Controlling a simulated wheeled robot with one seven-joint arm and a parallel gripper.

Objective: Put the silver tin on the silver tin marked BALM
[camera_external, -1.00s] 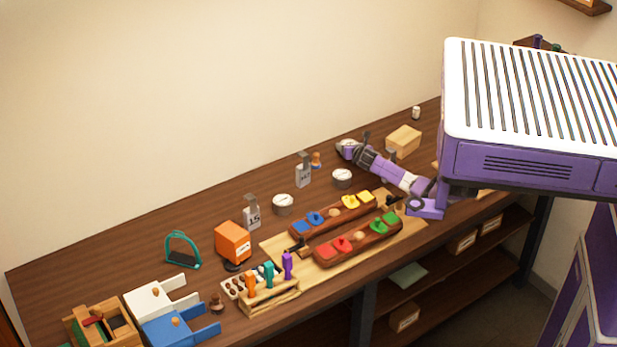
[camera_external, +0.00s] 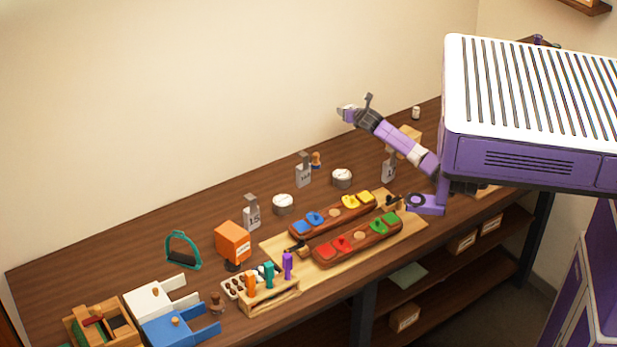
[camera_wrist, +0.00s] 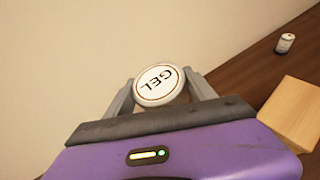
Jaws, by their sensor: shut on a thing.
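My gripper (camera_external: 350,112) is raised above the back of the workbench. In the wrist view it is shut on a silver tin (camera_wrist: 159,84) with a white lid marked GEL, held between the two fingers. Two similar round silver tins with pale lids stand on the bench: one (camera_external: 283,205) left of centre and one (camera_external: 342,179) further right, lower than my gripper. The writing on both lids is too small to read, so I cannot tell which is marked BALM.
Grey weights (camera_external: 303,171) stand near the tins. Two wooden trays with coloured pieces (camera_external: 358,241) lie in front. A wooden block (camera_wrist: 293,112) and a small white jar (camera_wrist: 285,43) are at the right. An orange box (camera_external: 232,242) is at the left.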

